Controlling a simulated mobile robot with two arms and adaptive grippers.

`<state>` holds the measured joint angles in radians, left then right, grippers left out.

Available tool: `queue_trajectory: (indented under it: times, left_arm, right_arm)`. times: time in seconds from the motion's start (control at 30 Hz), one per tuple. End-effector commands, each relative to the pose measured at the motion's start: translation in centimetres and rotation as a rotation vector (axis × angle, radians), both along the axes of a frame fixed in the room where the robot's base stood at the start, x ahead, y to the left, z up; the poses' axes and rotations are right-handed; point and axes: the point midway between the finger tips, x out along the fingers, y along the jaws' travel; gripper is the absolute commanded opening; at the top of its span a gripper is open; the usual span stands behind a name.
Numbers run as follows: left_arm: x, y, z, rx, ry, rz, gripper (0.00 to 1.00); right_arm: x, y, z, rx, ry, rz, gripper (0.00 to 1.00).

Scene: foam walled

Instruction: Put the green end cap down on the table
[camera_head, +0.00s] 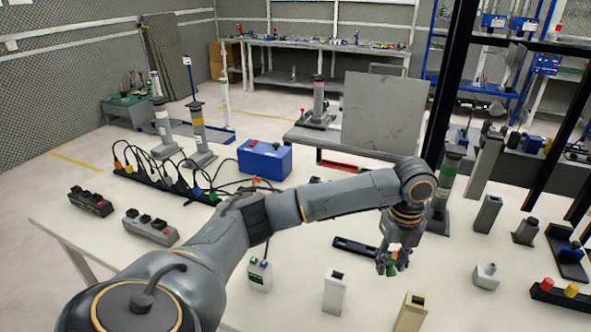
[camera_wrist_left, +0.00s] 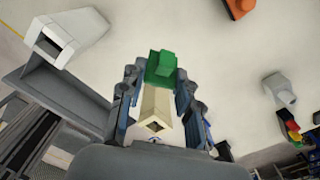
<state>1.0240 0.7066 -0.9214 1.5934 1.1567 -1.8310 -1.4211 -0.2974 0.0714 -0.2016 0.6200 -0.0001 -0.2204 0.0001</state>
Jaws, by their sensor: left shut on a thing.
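My left gripper (camera_head: 393,264) hangs above the white table (camera_head: 309,255), over its front middle part. It is shut on the green end cap (camera_wrist_left: 161,67), a small stepped green block between the fingertips in the left wrist view. In the head view only bits of green show between the fingers. In the left wrist view a beige hollow post (camera_wrist_left: 156,103) appears between the fingers, beyond or below the cap; how far apart they are I cannot tell. My right gripper is not in view.
A beige post (camera_head: 411,313) and a white post (camera_head: 335,293) stand near the gripper. A black flat bar (camera_head: 356,247) lies behind it.

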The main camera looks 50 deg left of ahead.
Motion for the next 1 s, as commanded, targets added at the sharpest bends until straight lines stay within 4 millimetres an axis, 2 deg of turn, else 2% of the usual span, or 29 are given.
queue_trajectory:
  times: [0.2, 0.4, 0.57, 0.8, 1.0]
  left_arm:
    - [1.6, 1.6, 0.0, -0.002, 0.002, -0.377, 0.12]
    - [2.1, 2.3, -0.2, -0.001, 0.0, -0.553, 0.12]
    - [2.2, 2.5, -0.4, -0.001, 0.0, -0.585, 0.12]
    - [2.1, 2.5, -4.0, -0.002, 0.003, -0.582, 0.12]
    - [2.1, 2.4, -6.0, -0.001, 0.001, -0.583, 0.12]
  right_arm:
    - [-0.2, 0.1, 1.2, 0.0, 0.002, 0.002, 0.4]
    - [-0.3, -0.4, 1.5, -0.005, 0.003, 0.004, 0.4]
    - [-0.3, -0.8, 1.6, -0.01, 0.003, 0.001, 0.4]
    - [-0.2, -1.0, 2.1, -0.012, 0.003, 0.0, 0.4]
    - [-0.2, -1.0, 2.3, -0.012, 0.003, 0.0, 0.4]
